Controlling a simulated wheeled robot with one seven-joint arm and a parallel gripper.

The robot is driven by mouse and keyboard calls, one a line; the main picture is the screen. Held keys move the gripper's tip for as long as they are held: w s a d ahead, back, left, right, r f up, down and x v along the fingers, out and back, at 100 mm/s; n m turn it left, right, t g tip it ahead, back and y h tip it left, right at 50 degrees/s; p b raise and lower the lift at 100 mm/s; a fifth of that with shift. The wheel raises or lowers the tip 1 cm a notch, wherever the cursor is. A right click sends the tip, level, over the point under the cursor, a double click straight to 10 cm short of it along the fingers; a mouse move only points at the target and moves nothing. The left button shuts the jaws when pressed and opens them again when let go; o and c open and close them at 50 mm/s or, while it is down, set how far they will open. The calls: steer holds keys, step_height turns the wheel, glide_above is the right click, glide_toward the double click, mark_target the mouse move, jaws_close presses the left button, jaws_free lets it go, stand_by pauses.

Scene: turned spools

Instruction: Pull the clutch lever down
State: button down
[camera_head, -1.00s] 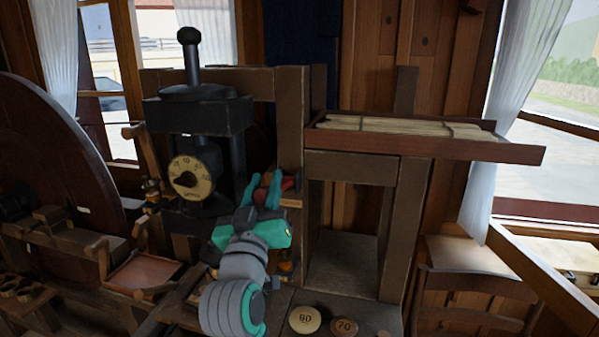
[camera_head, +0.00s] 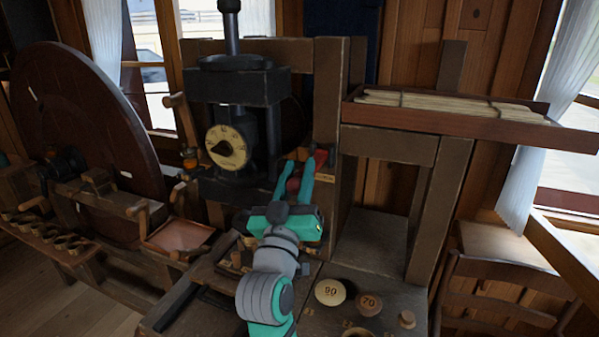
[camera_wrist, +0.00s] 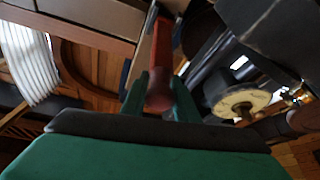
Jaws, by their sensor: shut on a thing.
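The lever with a red handle, which I take to be the clutch lever, sits at the wooden post right of the press; its red part (camera_head: 320,158) shows by my fingers in the head view. In the wrist view the red handle (camera_wrist: 162,45) runs up and away, its rounded dark red end between the two green fingers. My gripper (camera_head: 297,180) is shut on this handle, with a finger on either side (camera_wrist: 160,98). The fingers hide part of the handle, and the lever's pivot is not clear.
The black press with a round dial (camera_head: 228,147) stands just left of my gripper. A wooden post (camera_head: 327,90) and a tray of pale strips (camera_head: 455,118) are at right. Round weights marked 90 (camera_head: 330,292) and 70 (camera_head: 369,303) lie on the bench below.

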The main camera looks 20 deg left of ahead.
steer(key=c, duration=1.4)
jaws_free()
steer(key=shift+s, duration=0.1)
steer(key=v, duration=1)
steer(key=shift+s, duration=0.45)
